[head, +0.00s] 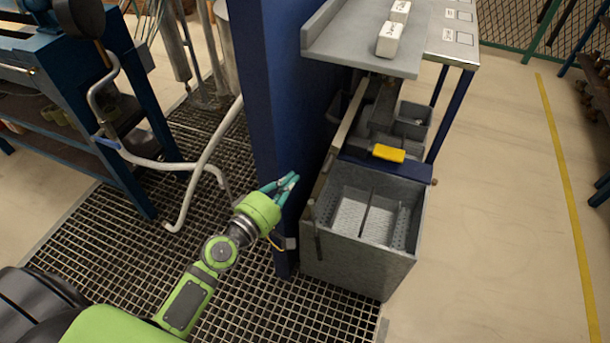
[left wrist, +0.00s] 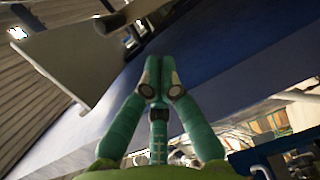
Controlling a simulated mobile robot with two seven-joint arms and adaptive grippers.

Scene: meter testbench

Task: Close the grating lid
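A grey metal box (head: 355,263) stands open on the floor grating, with a divider and perforated trays inside. A thin pale panel (head: 342,138), seen nearly edge-on, stands upright along the box's left side and looks like the raised lid; its face is mostly hidden. My left gripper (head: 290,180) is left of the box and panel, in front of the blue pillar. In the left wrist view its teal fingers (left wrist: 158,77) meet at the tips with nothing seen between them. Whether they touch the pillar is unclear. My right gripper is not in view.
The blue pillar (head: 280,110) rises between my gripper and the panel. A grey shelf (head: 375,50) with white blocks overhangs behind the box. A yellow block (head: 388,153) lies on the blue rear ledge. Bent pale pipes (head: 200,165) stand left. The floor right of the box is clear.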

